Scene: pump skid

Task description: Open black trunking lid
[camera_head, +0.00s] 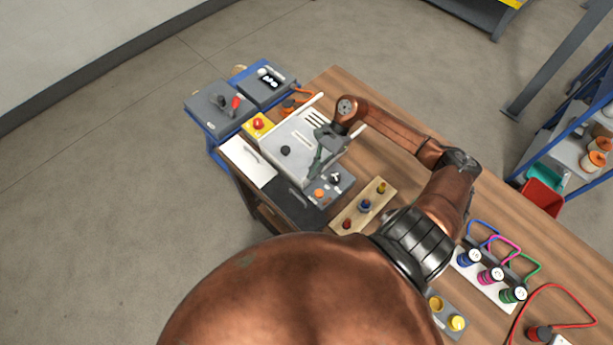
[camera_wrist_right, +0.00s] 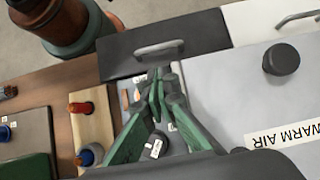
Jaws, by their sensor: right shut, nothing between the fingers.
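The black trunking lid (camera_head: 291,196) lies flat along the bench's front edge, beside a white lid. In the right wrist view the black lid (camera_wrist_right: 190,38) spans the top, with a grey bar handle (camera_wrist_right: 160,49). My right gripper (camera_head: 315,172) is over the grey warm air box and the small switch panel. In the wrist view its green-sided fingers (camera_wrist_right: 158,76) are shut and empty, with the tips just short of the handle. I cannot tell whether they touch it. My left gripper is not in view.
The white lid (camera_head: 247,162) adjoins the black one. The warm air box (camera_head: 286,138) has a black knob (camera_wrist_right: 281,59). A switch panel (camera_head: 332,186) and a wooden block with coloured knobs (camera_head: 365,206) stand close by. Coloured cable plugs (camera_head: 489,275) are further right.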

